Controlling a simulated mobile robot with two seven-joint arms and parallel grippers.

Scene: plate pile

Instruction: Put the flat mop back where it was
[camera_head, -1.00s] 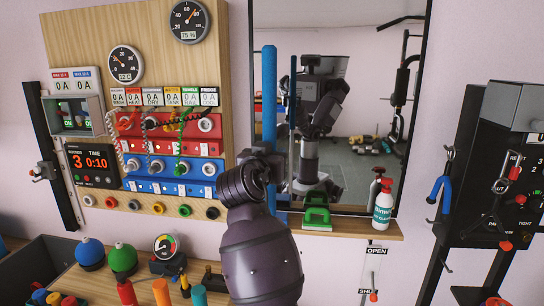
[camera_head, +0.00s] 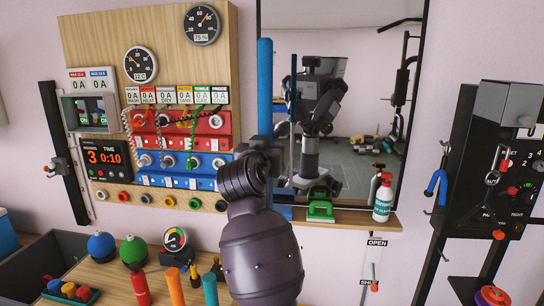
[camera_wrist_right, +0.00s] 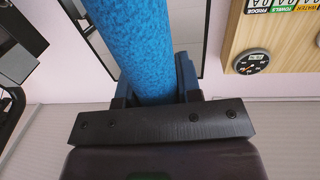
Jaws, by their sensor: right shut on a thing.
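The flat mop, seen as a thick blue upright handle (camera_head: 265,88), stands in front of the left edge of the wall mirror in the head view. My right gripper (camera_head: 264,150) is around its lower part, largely hidden behind my own wrist. In the right wrist view, the blue handle (camera_wrist_right: 150,45) runs up, slightly tilted, between the fingers of my right gripper (camera_wrist_right: 152,88), which is shut on it. A bit of blue shows below my wrist in the head view; whether it is the mop's head I cannot tell. My left gripper is out of view.
Below the mirror (camera_head: 350,110), a ledge (camera_head: 350,223) carries a green handled tool (camera_head: 320,210) and a spray bottle (camera_head: 382,200). A wooden gauge panel (camera_head: 100,40) is close on the left, a black control rack (camera_head: 500,150) on the right. A cluttered bench (camera_head: 110,275) is below.

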